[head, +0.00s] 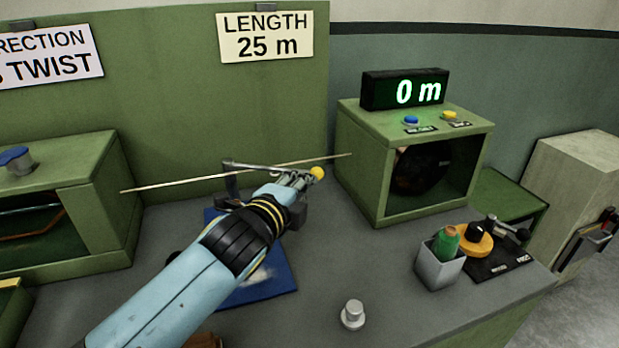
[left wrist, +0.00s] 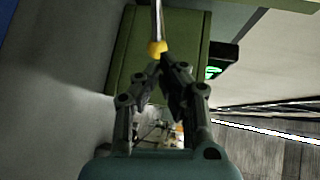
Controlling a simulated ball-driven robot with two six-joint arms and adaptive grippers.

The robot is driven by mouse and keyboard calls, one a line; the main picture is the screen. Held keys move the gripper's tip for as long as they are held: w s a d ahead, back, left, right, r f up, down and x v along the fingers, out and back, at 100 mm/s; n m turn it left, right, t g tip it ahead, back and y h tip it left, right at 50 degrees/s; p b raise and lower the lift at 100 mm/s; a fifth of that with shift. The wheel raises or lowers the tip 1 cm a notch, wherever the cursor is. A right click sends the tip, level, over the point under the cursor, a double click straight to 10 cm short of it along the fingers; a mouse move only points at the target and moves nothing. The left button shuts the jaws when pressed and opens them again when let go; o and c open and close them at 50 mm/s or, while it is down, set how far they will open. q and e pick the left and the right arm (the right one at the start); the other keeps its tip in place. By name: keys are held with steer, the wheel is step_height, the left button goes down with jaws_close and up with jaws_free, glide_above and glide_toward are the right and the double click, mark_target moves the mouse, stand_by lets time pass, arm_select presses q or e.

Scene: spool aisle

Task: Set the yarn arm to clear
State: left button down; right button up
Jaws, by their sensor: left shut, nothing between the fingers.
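The yarn arm is a thin metal lever (head: 250,167) with a yellow knob (head: 317,173) at its right end, above the bench. In the left wrist view the yellow knob (left wrist: 157,48) sits at the end of its rod, just beyond my fingertips. My left gripper (head: 298,180) is shut and empty, close beside the knob; it also shows in the left wrist view (left wrist: 165,72). I cannot tell whether it touches the knob. A pale yarn (head: 155,186) runs between the two green housings, close to the lever. Part of the lever's bracket is hidden by my gripper.
A green housing (head: 360,185) with a "0 m" display (head: 405,91) stands to the right, and another green housing (head: 105,225) to the left. A blue mat (head: 278,278) lies under my arm. A grey cup (head: 440,268) and a metal knob (head: 352,314) stand nearer.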

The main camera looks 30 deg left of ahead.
mark_target(314, 172)
arm_select(q)
steer(key=x, duration=0.3)
steer(key=shift+w, duration=0.35)
steer(key=shift+w+a, duration=0.15)
steer(key=shift+w, duration=0.85)
steer(key=shift+s, duration=0.1)
